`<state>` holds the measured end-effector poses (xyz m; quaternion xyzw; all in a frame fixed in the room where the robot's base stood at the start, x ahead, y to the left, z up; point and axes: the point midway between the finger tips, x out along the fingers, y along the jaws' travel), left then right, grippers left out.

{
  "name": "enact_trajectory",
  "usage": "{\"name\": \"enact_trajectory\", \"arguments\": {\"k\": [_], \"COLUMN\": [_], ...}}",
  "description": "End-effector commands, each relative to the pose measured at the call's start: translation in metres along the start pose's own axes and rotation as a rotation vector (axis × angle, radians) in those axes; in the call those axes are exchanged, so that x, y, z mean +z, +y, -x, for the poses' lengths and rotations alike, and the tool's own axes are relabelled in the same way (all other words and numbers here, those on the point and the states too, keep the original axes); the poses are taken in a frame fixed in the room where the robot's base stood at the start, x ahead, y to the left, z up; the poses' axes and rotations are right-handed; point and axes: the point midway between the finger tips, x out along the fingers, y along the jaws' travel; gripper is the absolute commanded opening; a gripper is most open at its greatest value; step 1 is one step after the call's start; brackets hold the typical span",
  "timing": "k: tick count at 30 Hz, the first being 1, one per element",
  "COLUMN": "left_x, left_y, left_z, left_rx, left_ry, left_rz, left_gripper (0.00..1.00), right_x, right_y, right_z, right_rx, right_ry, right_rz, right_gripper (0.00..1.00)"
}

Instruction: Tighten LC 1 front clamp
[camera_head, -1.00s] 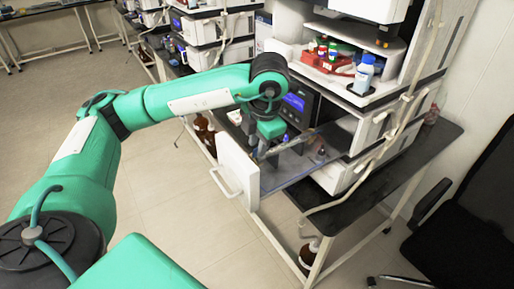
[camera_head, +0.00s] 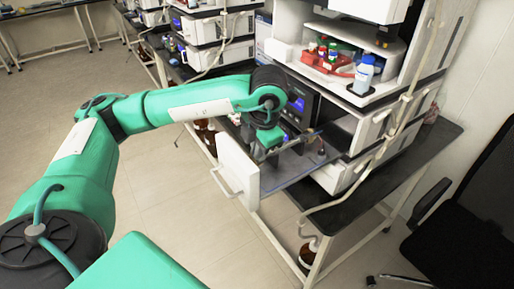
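The LC stack (camera_head: 340,130) stands on a black bench, with an opened drawer that has a white front panel (camera_head: 238,168) with a handle. My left gripper (camera_head: 272,160) points down over the inner side of this drawer, just behind the panel. Its fingers are small and dark, and I cannot tell whether they are open or shut or touching anything. The front clamp is not clearly visible; the gripper and arm may hide it. My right gripper is not in view.
A blue-capped bottle (camera_head: 364,75) and a red rack with small bottles (camera_head: 329,62) stand on the stack's upper shelf. A hose (camera_head: 385,140) hangs down the front. A black chair (camera_head: 470,220) is at the right. Brown bottles stand below the benches.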

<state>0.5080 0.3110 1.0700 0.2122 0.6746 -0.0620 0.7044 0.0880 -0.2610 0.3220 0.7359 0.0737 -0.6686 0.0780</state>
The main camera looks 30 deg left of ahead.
Motion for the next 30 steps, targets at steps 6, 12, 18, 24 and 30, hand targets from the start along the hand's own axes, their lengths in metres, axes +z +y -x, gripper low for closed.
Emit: {"name": "enact_trajectory", "arguments": {"k": [6, 12, 18, 24, 30], "left_x": [0.0, 0.0, 0.0, 0.001, 0.001], "left_y": [-0.004, -0.009, -0.015, -0.021, -0.025], "left_z": [0.0, 0.004, 0.004, 0.002, -0.002], "left_rx": [0.078, 0.193, 0.318, 0.43, 0.514], "left_ry": [-0.001, -0.001, -0.001, -0.002, -0.001], "left_rz": [-0.003, -0.003, -0.005, -0.004, -0.003], "left_gripper": [0.0, 0.0, 0.0, 0.0, 0.0], "right_x": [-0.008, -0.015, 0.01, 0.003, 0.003], "right_y": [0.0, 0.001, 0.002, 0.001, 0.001], "right_z": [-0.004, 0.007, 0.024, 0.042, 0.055], "right_rx": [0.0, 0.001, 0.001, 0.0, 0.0], "right_ry": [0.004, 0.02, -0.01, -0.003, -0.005], "right_rz": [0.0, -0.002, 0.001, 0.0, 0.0], "right_gripper": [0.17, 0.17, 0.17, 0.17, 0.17]}}
